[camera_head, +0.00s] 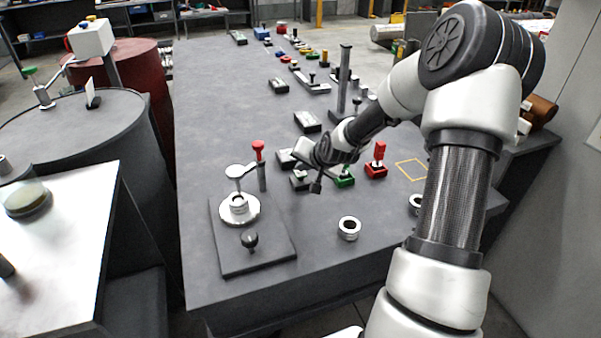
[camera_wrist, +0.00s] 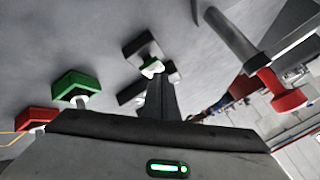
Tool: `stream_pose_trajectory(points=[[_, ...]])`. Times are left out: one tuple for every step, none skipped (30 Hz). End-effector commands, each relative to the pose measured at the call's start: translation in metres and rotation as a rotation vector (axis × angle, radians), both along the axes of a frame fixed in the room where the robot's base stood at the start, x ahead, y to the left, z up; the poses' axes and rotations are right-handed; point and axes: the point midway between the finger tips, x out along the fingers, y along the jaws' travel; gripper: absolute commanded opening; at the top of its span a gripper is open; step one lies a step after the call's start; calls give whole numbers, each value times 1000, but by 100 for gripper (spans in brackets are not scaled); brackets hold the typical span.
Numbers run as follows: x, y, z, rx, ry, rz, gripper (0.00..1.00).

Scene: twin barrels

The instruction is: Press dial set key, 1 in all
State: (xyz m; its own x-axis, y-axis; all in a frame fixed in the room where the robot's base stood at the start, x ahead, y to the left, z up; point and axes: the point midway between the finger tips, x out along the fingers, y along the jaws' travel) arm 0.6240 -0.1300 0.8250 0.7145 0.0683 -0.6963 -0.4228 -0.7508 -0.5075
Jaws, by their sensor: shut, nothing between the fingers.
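My gripper (camera_head: 316,187) is shut and empty, pointing down over the bench among small dark blocks. In the wrist view its closed fingers (camera_wrist: 154,84) end close to a pale cap on a dark block (camera_wrist: 142,47). I cannot tell whether they touch. Another dark block is partly hidden behind the fingers. Dark blocks (camera_head: 285,158) also show beside the gripper in the head view. No readable label shows, so I cannot tell which one is the dial set key.
A green-based switch (camera_head: 343,177) and a red-based switch (camera_head: 376,164) stand right of the gripper. A red-topped post (camera_head: 259,152) and a dark plate (camera_head: 268,258) with a silver fixture (camera_head: 238,208) are to its left. A metal ring (camera_head: 349,228) lies nearer. Open bench surrounds it.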

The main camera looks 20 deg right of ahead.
Motion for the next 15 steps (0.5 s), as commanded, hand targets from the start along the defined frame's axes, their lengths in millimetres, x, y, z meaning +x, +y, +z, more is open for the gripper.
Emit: stream_pose_trajectory(points=[[0,0,-1,0,1,1,0],[0,0,-2,0,1,1,0],[0,0,-2,0,1,1,0],[0,0,-3,0,1,1,0],[0,0,-3,0,1,1,0],[0,0,-4,0,1,1,0],[0,0,-4,0,1,1,0],[0,0,-4,0,1,1,0],[0,0,-5,0,1,1,0],[0,0,-5,0,1,1,0],[0,0,-6,0,1,1,0],[0,0,-6,0,1,1,0],[0,0,-5,0,1,1,0],[0,0,-5,0,1,1,0],[0,0,-6,0,1,0,0]])
